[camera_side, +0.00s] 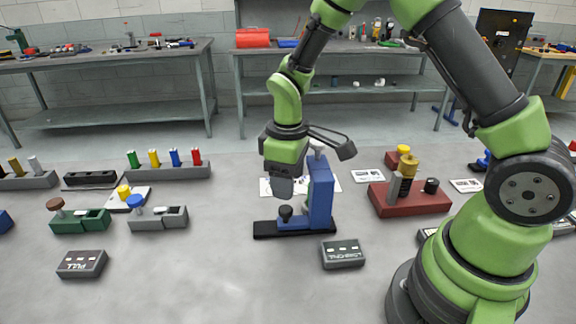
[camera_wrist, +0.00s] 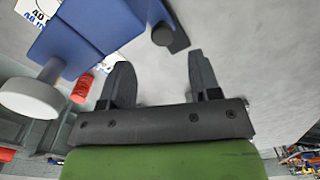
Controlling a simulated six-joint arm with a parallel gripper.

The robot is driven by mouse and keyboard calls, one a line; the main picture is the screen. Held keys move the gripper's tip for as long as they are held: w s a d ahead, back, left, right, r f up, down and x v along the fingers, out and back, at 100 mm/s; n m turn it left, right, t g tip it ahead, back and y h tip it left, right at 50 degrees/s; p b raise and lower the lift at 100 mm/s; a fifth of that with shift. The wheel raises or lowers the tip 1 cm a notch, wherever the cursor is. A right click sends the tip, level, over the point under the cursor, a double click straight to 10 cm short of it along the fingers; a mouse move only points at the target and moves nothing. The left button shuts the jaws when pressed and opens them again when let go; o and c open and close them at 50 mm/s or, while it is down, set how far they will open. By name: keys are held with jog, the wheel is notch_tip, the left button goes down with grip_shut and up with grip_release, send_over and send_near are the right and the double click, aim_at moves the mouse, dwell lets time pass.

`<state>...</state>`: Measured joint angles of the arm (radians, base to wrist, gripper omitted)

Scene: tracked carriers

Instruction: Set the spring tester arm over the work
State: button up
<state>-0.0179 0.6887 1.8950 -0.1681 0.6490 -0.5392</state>
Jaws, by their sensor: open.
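A blue upright device (camera_side: 321,190) on a black base plate (camera_side: 262,229) stands mid-table, apparently the spring tester. It has a pale knob at its top and a small black knob (camera_side: 286,212) low on its left. In the wrist view the blue body (camera_wrist: 85,35) is at upper left, with the pale round knob (camera_wrist: 30,95) and the black knob (camera_wrist: 163,35). My gripper (camera_side: 283,188) is just left of the blue post, above the black knob. In the wrist view my gripper (camera_wrist: 161,75) has its fingers apart with nothing between them. I cannot make out the tester's arm clearly.
A dark red block with yellow and black posts (camera_side: 408,200) stands to the right. A dark label box (camera_side: 343,254) lies in front. Green (camera_side: 80,222) and grey (camera_side: 158,219) knobbed fixtures and a rack of coloured pegs (camera_side: 168,171) are left.

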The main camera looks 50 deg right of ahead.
jog(key=shift+r, duration=1.55)
jog(key=s+a+r+m+t+y, duration=0.1)
jog(key=s+r+m+t, duration=0.45)
jog(key=r, duration=0.75)
jog(key=s+a+r+m+t+y, duration=0.1)
jog(key=s+r+m, duration=0.2)
jog(key=s, duration=0.8)
jog(key=shift+r+t, duration=0.35)
jog(key=shift+r, duration=0.2)
